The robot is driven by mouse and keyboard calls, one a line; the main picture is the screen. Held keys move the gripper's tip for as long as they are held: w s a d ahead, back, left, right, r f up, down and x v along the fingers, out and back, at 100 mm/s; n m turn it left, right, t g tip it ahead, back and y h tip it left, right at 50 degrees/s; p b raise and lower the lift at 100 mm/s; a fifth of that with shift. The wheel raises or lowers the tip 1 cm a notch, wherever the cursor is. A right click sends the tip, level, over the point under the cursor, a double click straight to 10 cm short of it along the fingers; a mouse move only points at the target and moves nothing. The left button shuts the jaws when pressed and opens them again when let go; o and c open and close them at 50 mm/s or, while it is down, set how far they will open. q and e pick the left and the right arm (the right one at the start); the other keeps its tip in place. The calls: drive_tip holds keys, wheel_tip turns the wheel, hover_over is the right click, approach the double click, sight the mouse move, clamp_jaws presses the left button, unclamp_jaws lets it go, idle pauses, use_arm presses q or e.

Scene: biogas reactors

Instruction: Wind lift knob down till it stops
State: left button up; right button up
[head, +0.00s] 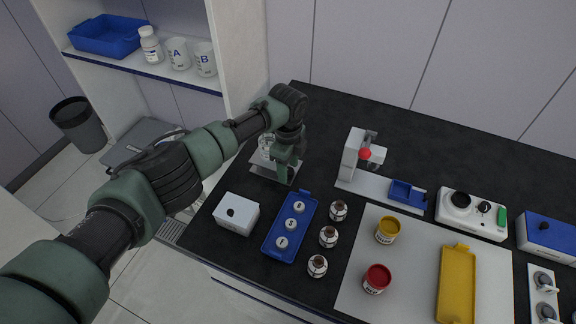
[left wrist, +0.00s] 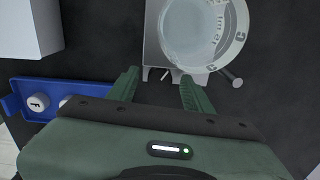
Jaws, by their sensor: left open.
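A lab lift with a light grey top plate (head: 262,164) stands at the table's left back, and a clear glass beaker (head: 266,143) stands on it. The left wrist view shows the beaker (left wrist: 205,35) from above, the plate (left wrist: 152,50) under it, and a small grey knob-like rod end (left wrist: 234,80) sticking out on the right. I cannot tell surely whether this is the lift knob. My left gripper (head: 288,174) points down at the lift's front right. Its fingers (left wrist: 162,88) are apart and empty, near the plate's edge. The gripper hides part of the lift in the head view.
A white box (head: 236,214) and a blue tray (head: 268,244) with several white-capped pieces lie in front of the lift. Brown bottles (head: 328,236) stand beside the tray. A white stand with a red knob (head: 365,154) is to the right. The table behind is clear.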

use_arm(q)
clamp_jaws()
drive_tip(key=shift+n, duration=1.5)
unclamp_jaws()
drive_tip(key=shift+r, duration=0.1)
drive_tip(key=shift+r+b, duration=0.45)
drive_tip(key=shift+r, duration=3.4)
drive_tip(key=shift+a, duration=0.1)
